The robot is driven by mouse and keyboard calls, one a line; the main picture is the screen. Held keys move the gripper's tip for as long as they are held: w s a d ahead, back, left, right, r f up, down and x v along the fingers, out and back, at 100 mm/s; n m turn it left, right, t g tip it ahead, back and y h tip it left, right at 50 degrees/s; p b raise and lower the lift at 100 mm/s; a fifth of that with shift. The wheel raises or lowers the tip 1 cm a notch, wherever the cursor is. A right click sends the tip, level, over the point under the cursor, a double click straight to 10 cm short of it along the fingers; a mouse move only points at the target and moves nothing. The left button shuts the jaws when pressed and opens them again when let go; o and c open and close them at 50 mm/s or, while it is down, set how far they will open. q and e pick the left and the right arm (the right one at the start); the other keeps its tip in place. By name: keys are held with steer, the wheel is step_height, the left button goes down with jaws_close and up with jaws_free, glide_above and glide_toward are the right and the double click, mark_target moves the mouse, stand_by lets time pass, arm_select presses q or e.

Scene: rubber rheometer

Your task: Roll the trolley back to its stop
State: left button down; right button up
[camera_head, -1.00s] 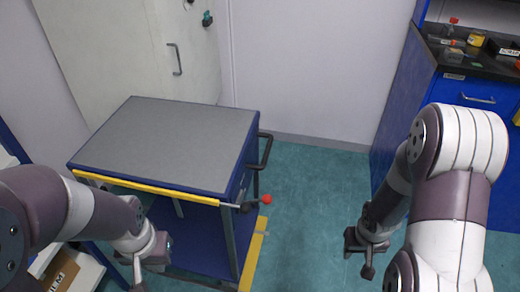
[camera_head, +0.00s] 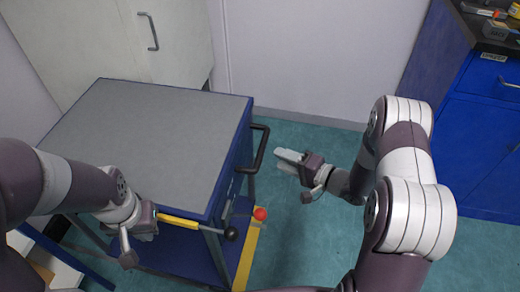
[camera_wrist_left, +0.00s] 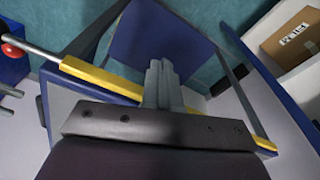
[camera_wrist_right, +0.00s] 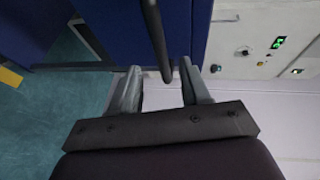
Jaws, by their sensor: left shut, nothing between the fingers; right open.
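The trolley (camera_head: 160,125) has a grey top and a blue frame and stands upright at left of centre in the head view. Its black handle (camera_head: 262,150) sticks out on the right side; it also shows in the right wrist view (camera_wrist_right: 157,35). My right gripper (camera_head: 280,160) is open just right of the handle. In the right wrist view the handle bar appears between the fingertips, but I cannot tell whether it is within their depth. My left gripper (camera_head: 150,222) is shut and empty at the trolley's front edge, by the yellow bar (camera_head: 180,221). The yellow bar also shows in the left wrist view (camera_wrist_left: 85,72).
A pale cabinet (camera_head: 110,45) stands behind, a blue one (camera_head: 475,130) at right. Green floor is open between.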

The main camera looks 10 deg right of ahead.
mark_target(260, 151)
steer(key=b+x, duration=0.1)
steer(key=x, duration=0.7)
steer(key=shift+w+a, duration=0.2)
steer(key=shift+a, duration=0.05)
jaws_close()
